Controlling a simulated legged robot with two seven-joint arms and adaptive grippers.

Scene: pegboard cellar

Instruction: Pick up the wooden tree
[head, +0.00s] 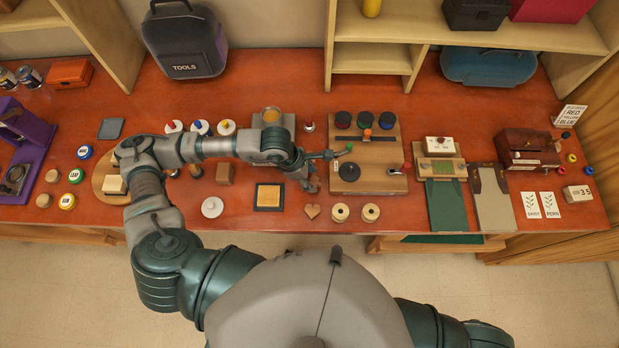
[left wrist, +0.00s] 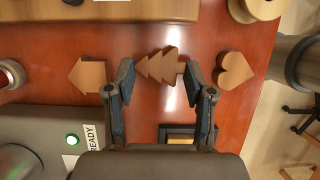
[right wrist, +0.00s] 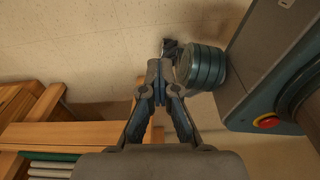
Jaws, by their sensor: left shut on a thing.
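The wooden tree (left wrist: 162,66) is a flat brown piece with jagged sides, seen in the left wrist view. It lies between the two fingers of my left gripper (left wrist: 160,80), which is shut on it. Whether the tree touches the red-brown bench or is just above it is unclear. In the head view my left gripper (head: 311,172) is over the middle of the bench and hides most of the tree. My right gripper (right wrist: 160,82) is shut and empty, low over the floor in the right wrist view.
A wooden heart (left wrist: 235,70) and a wooden arrow-shaped piece (left wrist: 88,75) lie on either side of the tree. A pegboard with dark discs (head: 370,185) is close to the right of my left gripper. A framed cork pad (head: 269,196) lies to its left.

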